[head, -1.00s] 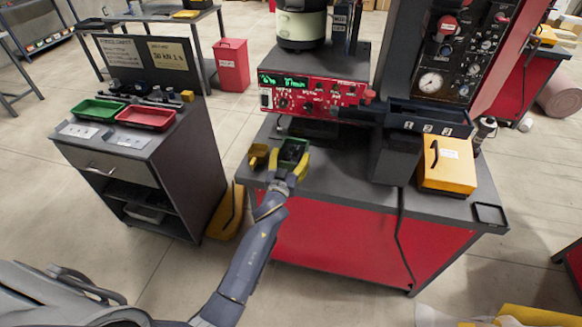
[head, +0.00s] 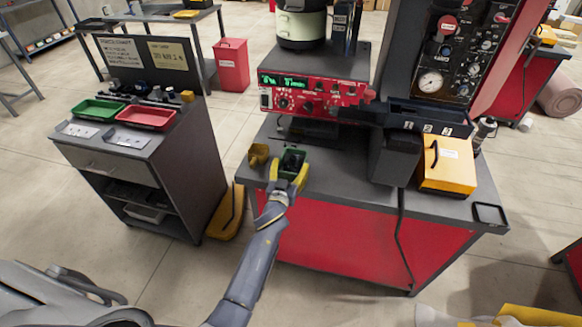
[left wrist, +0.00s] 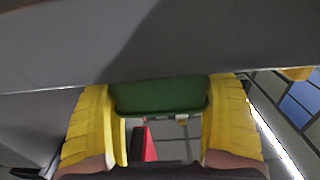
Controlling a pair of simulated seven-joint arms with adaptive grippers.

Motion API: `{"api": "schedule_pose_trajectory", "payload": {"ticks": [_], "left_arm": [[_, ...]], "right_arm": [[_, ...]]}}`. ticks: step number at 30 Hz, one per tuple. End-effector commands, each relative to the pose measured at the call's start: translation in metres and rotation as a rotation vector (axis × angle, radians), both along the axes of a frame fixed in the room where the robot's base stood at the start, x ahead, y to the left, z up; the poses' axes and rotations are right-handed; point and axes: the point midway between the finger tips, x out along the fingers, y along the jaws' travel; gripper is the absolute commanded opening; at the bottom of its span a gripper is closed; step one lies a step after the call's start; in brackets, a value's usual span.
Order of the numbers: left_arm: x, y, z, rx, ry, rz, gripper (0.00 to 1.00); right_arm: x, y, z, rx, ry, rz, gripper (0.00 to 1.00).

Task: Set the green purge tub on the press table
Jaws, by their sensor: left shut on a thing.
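The green purge tub (head: 292,157) is in my left gripper (head: 288,178), over the front left part of the press table (head: 340,190). Dark contents show inside it. In the left wrist view the tub's green wall (left wrist: 158,96) sits between the two yellow fingers (left wrist: 160,125), which are shut on it. The tub looks upright. I cannot tell whether its base touches the table top. My right gripper is not in view.
A small yellow holder (head: 258,155) stands just left of the tub. The red control panel (head: 312,95) is behind it. A yellow box (head: 447,168) stands at the table's right. A cart (head: 150,165) with green and red trays is at left. Table top right of the tub is clear.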

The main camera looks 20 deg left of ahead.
Motion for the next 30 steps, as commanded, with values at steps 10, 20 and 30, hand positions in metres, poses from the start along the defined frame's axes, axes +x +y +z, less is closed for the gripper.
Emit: {"api": "schedule_pose_trajectory", "payload": {"ticks": [10, 20, 30], "left_arm": [[0.0, 0.0, -0.001, 0.0, 0.0, 0.0, 0.99], [-0.005, 0.0, 0.002, -0.001, 0.001, -0.001, 0.99], [-0.059, -0.004, 0.001, -0.002, 0.002, 0.0, 0.99]], "right_arm": [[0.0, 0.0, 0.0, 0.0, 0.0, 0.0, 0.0], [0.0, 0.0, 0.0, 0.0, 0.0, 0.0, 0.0], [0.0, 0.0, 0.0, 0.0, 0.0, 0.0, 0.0]]}}
